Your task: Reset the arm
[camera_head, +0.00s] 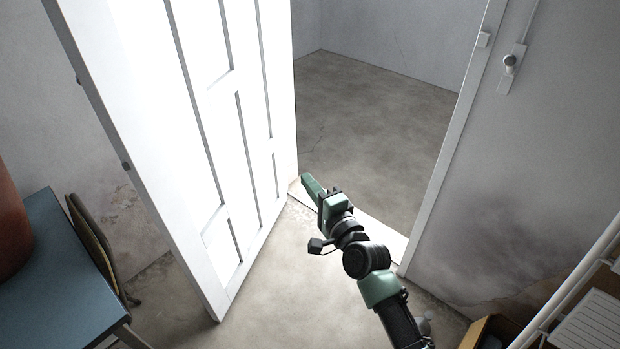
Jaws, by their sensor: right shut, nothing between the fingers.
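My right arm comes in from the bottom right, green and black, and reaches up and left toward the doorway. My right gripper (310,184) is shut and empty. In the picture its tip lies just right of the door's edge, over the threshold; I cannot tell whether it touches anything. The white panelled door (160,130) stands open on the left. My left gripper is not in view.
The doorway opens onto a bare concrete floor (375,120). At the left are a blue-topped table (50,270), a reddish-brown vessel (12,225) and a chair (95,240). A white rack (590,325) and a wooden box (483,333) stand at the bottom right.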

